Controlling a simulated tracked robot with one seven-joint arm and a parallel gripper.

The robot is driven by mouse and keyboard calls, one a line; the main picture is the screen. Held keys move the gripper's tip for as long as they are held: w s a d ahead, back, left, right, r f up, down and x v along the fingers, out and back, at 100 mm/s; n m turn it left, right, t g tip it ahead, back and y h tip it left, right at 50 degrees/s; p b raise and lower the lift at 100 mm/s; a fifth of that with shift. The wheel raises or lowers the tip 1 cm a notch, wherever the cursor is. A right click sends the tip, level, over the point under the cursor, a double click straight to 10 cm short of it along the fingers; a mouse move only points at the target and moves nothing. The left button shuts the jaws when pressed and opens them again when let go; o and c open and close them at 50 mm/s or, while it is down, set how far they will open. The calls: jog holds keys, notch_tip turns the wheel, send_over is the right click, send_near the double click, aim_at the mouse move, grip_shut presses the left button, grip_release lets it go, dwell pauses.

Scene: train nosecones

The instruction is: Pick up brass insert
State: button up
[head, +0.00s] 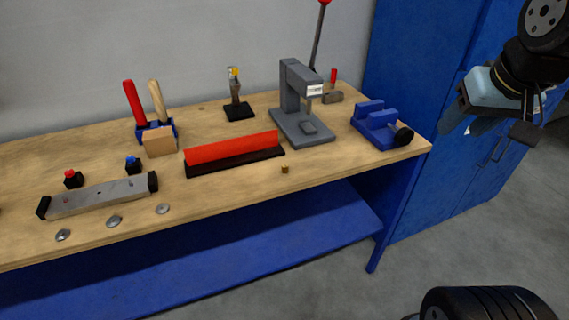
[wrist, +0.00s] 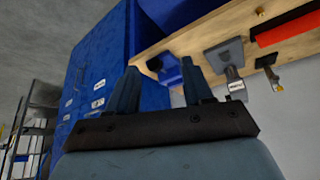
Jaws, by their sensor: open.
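The brass insert (head: 285,169) is a tiny brass-coloured piece on the wooden workbench (head: 230,190), close to its front edge and just right of the red bar's near end. A small dark piece near the bench edge at the top of the wrist view, likely the brass insert (wrist: 260,11), is too small to make out well. My gripper (head: 460,125) is in the air to the right of the bench, in front of the blue cabinet and well away from the insert. In the wrist view its two fingers (wrist: 160,72) stand apart with nothing between them.
A red bar on a black base (head: 232,150), a grey press (head: 300,105) and a blue vise (head: 380,125) stand around the insert. A metal bar fixture (head: 100,197) and several metal discs lie left. A blue cabinet (head: 415,90) is behind my arm. The front edge around the insert is clear.

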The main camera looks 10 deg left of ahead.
jog(key=w+a+f+n+g+y, duration=0.1)
jog(key=w+a+f+n, duration=0.1)
jog(key=w+a, duration=0.3)
jog(key=w+a+f+n+y, duration=0.15)
jog(key=w+a, duration=0.25)
jog(key=a, duration=0.4)
jog(key=n+g, duration=0.1)
jog(key=n, duration=0.3)
send_near(285, 166)
jog(key=shift+m, duration=0.25)
jog(key=shift+x, duration=4.3)
jog(key=shift+c, duration=0.5)
grip_shut()
